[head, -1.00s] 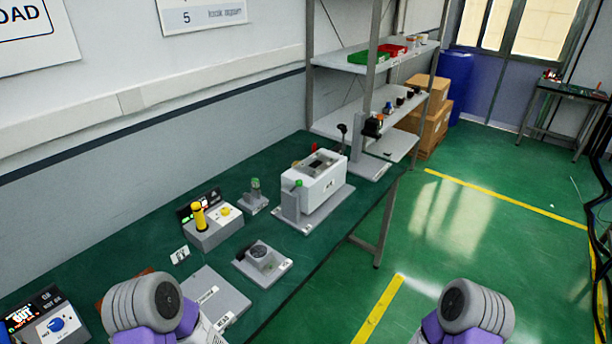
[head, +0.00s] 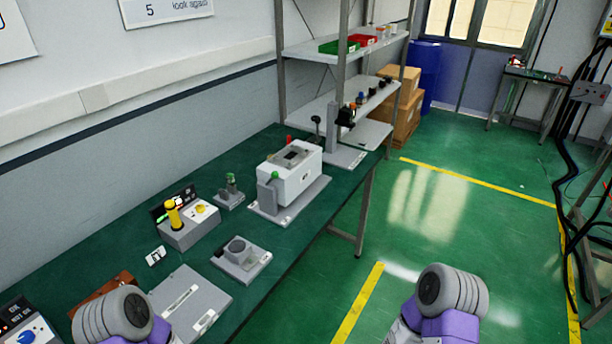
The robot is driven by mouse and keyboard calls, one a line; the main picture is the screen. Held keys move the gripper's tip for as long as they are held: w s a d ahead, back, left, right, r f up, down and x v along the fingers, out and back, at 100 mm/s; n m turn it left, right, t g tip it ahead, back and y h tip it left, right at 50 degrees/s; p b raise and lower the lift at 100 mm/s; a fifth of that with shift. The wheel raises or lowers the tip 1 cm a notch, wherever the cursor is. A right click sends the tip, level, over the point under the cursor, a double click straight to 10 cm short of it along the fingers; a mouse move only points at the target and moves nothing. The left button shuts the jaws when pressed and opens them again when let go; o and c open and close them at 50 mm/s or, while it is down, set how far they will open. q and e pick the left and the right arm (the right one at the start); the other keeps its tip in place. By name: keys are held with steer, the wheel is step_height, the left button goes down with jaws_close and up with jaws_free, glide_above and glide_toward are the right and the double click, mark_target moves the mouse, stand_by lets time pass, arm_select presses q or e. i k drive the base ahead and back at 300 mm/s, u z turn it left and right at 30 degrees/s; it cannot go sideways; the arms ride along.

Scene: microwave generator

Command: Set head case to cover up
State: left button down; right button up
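I cannot tell for sure which thing is the head case. A flat grey case (head: 190,305) with a white label strip lies on the green bench top, at lower left in the head view. A white box (head: 291,172) with a dark opening in its top stands on a grey base further along the bench. A lever with a green knob (head: 274,176) stands at its near-left side. No cover state can be read clearly. Only rounded grey and purple links of my two arms show at the bottom edge; neither gripper is in view.
On the bench are a control box with a yellow handle (head: 173,213), a small green-topped fixture (head: 231,191), a round grey fixture (head: 241,257) and a control panel (head: 22,325). A shelf rack (head: 341,100) stands at the far end.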

mark_target(292, 181)
steer(key=k, duration=1.3)
steer(key=z, duration=0.8)
steer(key=i, duration=1.5)
steer(key=u, duration=0.2)
steer(key=i, duration=1.15)
steer(key=u, duration=1.15)
